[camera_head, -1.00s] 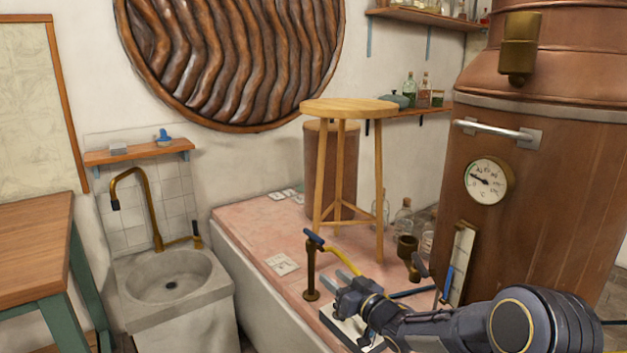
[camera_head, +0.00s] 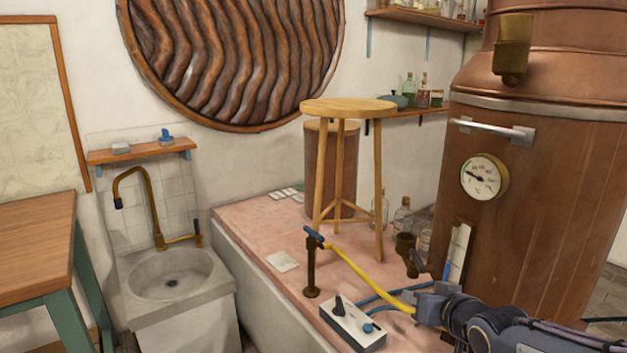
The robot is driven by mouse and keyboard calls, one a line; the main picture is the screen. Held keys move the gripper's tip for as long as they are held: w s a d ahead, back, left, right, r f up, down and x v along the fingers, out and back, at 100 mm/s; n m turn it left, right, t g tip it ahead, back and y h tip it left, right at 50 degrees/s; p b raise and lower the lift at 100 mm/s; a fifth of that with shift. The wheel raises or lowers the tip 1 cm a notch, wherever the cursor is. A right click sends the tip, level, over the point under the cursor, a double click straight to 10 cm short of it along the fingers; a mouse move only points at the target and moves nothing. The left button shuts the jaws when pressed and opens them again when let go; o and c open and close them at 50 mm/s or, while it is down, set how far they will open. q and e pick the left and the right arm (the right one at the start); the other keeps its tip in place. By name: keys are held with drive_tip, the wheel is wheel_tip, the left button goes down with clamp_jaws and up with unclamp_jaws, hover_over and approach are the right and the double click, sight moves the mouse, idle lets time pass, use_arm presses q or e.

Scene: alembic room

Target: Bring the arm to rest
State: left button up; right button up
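My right arm comes in from the lower right. Its gripper (camera_head: 428,303) is over the pink worktop, to the right of a white control box (camera_head: 349,333) and apart from it. The finger gap does not show clearly, so I cannot tell whether it is open or shut. The box has a black lever (camera_head: 339,305) and a blue knob (camera_head: 368,328). A brass tap post with a blue handle (camera_head: 312,262) stands behind the box. A yellow hose (camera_head: 358,268) runs from it toward my gripper and passes partly behind it. My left gripper is out of view.
A large copper still (camera_head: 540,190) with a dial gauge (camera_head: 484,177) stands close on the right. A wooden stool (camera_head: 347,107) stands on the pink worktop (camera_head: 245,222). A stone sink (camera_head: 170,280) and a wooden table (camera_head: 35,235) are on the left.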

drive_tip(key=s+a+f+m+g+y, duration=0.1)
drive_tip(key=s+f+g, duration=0.25)
drive_tip(key=s, duration=1.15)
drive_tip(key=s+f+m+g, duration=0.1)
drive_tip(key=s+f+g, duration=0.25)
drive_tip(key=s, duration=1.25)
wheel_tip(320, 180, up, 18)
drive_tip(key=p, duration=1.7)
drive_tip(key=shift+w+f, duration=0.2)
drive_tip(key=shift+w, duration=0.15)
